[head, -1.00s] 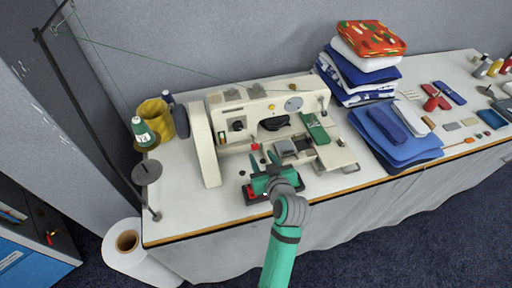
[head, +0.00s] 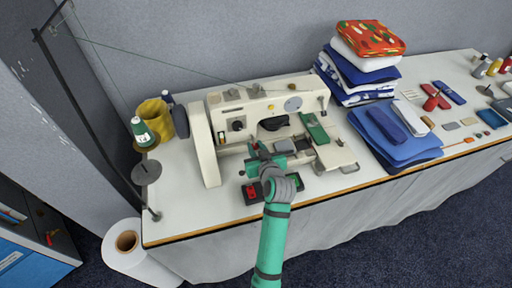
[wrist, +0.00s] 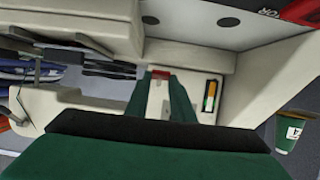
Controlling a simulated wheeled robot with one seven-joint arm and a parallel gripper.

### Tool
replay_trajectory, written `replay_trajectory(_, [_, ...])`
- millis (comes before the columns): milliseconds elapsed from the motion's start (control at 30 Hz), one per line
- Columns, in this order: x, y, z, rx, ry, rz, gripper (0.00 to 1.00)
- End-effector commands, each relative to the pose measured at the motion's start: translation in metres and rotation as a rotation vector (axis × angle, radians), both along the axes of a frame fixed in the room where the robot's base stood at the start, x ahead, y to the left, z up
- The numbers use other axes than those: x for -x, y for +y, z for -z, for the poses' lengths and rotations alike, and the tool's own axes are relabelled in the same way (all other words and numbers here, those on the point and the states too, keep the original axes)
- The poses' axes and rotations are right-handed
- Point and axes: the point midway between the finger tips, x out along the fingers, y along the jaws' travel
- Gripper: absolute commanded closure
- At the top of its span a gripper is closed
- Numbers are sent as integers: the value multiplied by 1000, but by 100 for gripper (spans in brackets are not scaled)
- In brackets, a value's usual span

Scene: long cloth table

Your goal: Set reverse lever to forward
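A cream sewing machine (head: 205,145) stands on the table. My gripper (head: 254,152) is at its front, left of the needle area. In the wrist view, my two green fingers (wrist: 160,82) stand apart with a gap between them. A small red piece, seemingly the reverse lever (wrist: 160,73), shows at the far end of that gap, level with the fingertips. I cannot tell whether they touch it. In the head view my gripper hides this piece.
A dark tray with red and green items (head: 252,192) lies below my wrist near the table edge. A green thread cone (head: 142,132) and yellow spool (head: 158,118) stand left of the machine. Folded blue cloth (head: 398,135) lies to the right.

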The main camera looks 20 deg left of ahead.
Motion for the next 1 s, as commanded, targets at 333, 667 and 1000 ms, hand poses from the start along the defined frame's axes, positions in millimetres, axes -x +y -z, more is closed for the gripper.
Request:
replay_trajectory(333, [0, 0, -2, 9, 13, -1, 100])
replay_trajectory(667, [-2, 1, -15, 104, 149, -1, 100])
replay_trajectory(1000, [-6, 5, -29, 245, 358, -1, 100])
